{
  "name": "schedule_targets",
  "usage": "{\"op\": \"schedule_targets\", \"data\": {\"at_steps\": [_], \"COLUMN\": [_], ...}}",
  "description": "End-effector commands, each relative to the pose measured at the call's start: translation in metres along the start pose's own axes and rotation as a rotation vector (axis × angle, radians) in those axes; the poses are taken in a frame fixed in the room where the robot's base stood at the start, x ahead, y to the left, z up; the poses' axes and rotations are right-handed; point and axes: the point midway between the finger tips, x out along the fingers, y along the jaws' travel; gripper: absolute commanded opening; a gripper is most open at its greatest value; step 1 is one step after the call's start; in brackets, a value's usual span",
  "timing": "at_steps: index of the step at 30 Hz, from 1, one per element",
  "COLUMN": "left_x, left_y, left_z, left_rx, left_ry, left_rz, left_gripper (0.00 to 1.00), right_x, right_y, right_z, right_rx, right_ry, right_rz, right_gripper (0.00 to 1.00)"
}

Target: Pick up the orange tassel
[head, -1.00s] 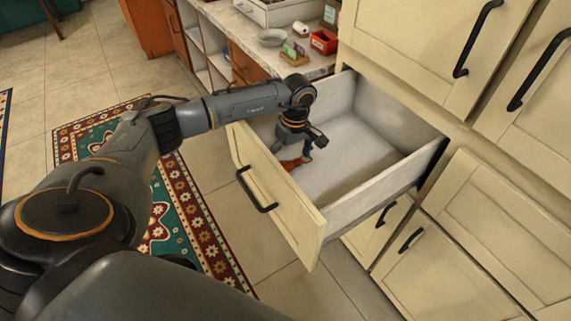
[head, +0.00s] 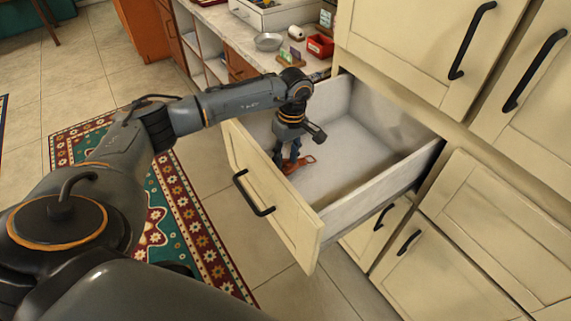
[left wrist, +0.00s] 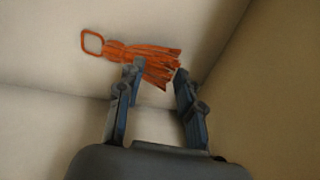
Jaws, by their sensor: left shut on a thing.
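The orange tassel (head: 305,160) is in the open drawer (head: 345,210), near its front left corner. In the left wrist view the tassel (left wrist: 125,51) has a square loop at the left and strands spreading right. My left gripper (head: 286,163) points down into the drawer. I cannot tell whether the tassel is clear of the drawer floor. My right gripper is not in view.
The drawer's walls surround the left gripper, and the rest of its floor is bare. Cream cabinets (head: 490,240) stand at the right. A counter behind holds a metal bowl (head: 268,41) and a red box (head: 320,46). A patterned rug (head: 190,215) lies on the floor.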

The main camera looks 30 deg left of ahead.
Motion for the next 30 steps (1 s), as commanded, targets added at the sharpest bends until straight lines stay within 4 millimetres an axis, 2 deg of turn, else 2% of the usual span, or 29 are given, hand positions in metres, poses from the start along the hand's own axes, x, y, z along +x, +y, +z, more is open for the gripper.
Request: {"op": "schedule_targets", "data": {"at_steps": [3,9,14,21,23,30], "left_x": [-0.024,-0.057,-0.068,-0.069,-0.069,-0.068], "left_y": [-0.003,-0.006,-0.008,-0.008,-0.008,-0.008], "left_z": [-0.001,-0.001,0.0,0.0,0.0,0.0], "left_rx": [-0.001,-0.001,-0.001,-0.001,-0.001,-0.001], "left_ry": [0.002,0.001,0.0,0.0,0.0,0.0], "left_rz": [-0.001,-0.002,-0.004,-0.004,-0.004,-0.004], "left_gripper": [0.0,0.0,0.0,0.0,0.1,0.59], "right_x": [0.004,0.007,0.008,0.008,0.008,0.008], "right_y": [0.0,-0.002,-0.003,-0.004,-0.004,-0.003], "right_z": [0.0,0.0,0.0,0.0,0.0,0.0], "right_rx": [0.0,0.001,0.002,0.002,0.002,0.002], "right_ry": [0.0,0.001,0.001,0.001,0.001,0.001], "right_rz": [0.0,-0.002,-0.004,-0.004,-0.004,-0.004], "right_gripper": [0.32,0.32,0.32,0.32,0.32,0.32]}}
